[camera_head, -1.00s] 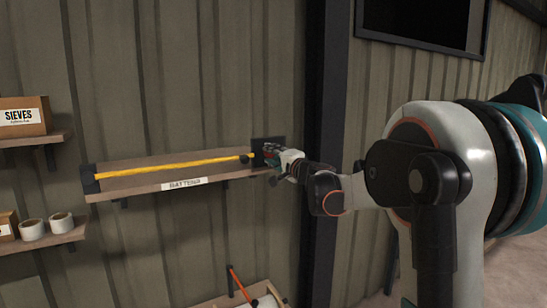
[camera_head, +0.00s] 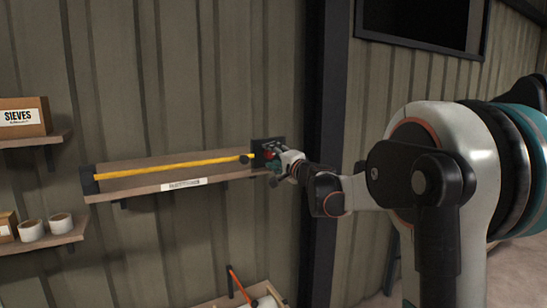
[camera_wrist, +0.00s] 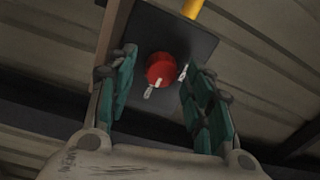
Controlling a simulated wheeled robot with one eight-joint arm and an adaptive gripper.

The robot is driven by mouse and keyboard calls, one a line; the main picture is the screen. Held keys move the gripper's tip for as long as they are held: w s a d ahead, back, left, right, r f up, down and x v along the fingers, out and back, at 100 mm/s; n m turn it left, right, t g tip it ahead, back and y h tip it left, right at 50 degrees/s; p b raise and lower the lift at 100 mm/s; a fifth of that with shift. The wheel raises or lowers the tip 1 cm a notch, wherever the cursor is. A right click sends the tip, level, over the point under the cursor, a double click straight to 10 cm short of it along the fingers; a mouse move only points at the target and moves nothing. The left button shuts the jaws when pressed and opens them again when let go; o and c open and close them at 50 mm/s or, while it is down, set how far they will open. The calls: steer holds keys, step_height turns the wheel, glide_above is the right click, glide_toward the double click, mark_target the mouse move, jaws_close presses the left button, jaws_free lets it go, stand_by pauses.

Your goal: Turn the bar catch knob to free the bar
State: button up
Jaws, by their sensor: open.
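The red bar catch knob (camera_wrist: 161,70) sits on a dark square plate (camera_wrist: 185,30) in the wrist view, with a pale pointer mark on it and another pale mark on the plate to its right. The yellow bar (camera_head: 170,164) runs along the front of the shelf in the head view; its end (camera_wrist: 192,8) shows at the top of the wrist view. My gripper (camera_wrist: 160,85) is open, with one green finger on each side of the knob and visible gaps between. In the head view my gripper (camera_head: 272,165) is at the bar's right end and largely hides the knob.
The labelled shelf (camera_head: 150,187) behind the bar is fixed to the ribbed wall. A dark post (camera_head: 325,120) stands just right of my gripper. Shelves at left hold a SIEVES box (camera_head: 24,117) and white rolls (camera_head: 60,222). An orange-handled tool (camera_head: 240,283) is below.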

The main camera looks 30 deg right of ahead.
steer(key=s, duration=1.2)
steer(key=shift+d+f, duration=0.2)
steer(key=shift+w, duration=0.1)
